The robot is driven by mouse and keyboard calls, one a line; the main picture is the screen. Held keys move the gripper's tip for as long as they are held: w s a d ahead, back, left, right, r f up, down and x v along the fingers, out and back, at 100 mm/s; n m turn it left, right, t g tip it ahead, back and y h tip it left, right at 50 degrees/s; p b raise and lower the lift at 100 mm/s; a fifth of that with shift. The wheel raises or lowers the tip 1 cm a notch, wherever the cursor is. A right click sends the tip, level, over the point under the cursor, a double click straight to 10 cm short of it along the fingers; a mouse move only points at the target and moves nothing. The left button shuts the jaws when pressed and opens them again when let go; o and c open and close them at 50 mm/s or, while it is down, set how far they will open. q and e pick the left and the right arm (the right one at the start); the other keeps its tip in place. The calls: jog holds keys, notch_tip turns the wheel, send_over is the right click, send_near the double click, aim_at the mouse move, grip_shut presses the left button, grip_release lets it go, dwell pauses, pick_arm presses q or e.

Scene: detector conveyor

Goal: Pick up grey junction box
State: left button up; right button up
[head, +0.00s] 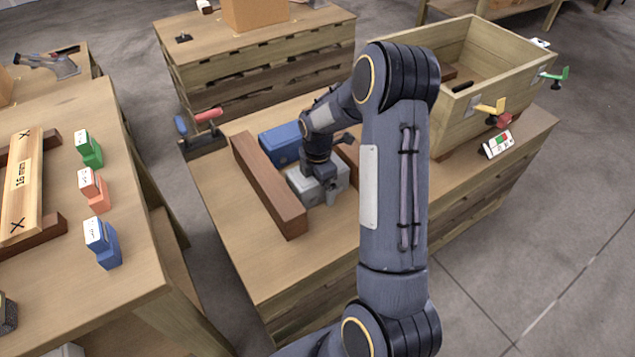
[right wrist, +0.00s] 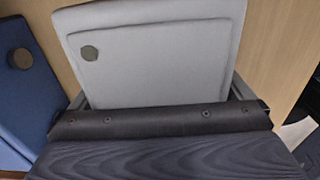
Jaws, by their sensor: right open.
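The grey junction box (head: 302,187) sits on the middle table between two brown wooden rails, in front of a blue box. My right gripper (head: 325,184) points down over the grey box, its jaws open. In the right wrist view the grey box (right wrist: 150,65) lies directly below the gripper, its lid with a dark round spot filling the middle. The gripper body hides the box's near part, and slivers of the fingers show at both sides of it. I cannot tell whether the fingers touch it. My left gripper is not in view.
The blue box (head: 279,146) stands close behind; it also shows in the right wrist view (right wrist: 28,85). A long brown rail (head: 268,185) lies left. A wooden crate (head: 449,119) with clamps stands right. The table front (head: 320,250) is bare.

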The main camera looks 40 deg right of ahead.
jog(key=c, duration=1.9)
jog(key=shift+r, duration=0.15)
jog(key=shift+w+r+p, duration=0.1)
jog(key=shift+r+p, duration=0.2)
jog(key=shift+r, duration=0.25)
notch_tip(320, 180, up, 2)
jog(key=shift+r+p, duration=0.1)
jog(key=shift+p, duration=0.25)
jog(key=s+r+p, duration=0.1)
jog(key=s+r, duration=0.2)
jog(key=s, duration=0.1)
jog(key=s+a+r, duration=0.1)
jog(key=s+r, duration=0.2)
jog(key=s, duration=0.2)
jog(key=s+r+p, duration=0.1)
jog(key=s+r, duration=0.2)
jog(key=s, duration=0.2)
jog(key=shift+a+r+p, duration=0.25)
jog(key=shift+p, duration=0.1)
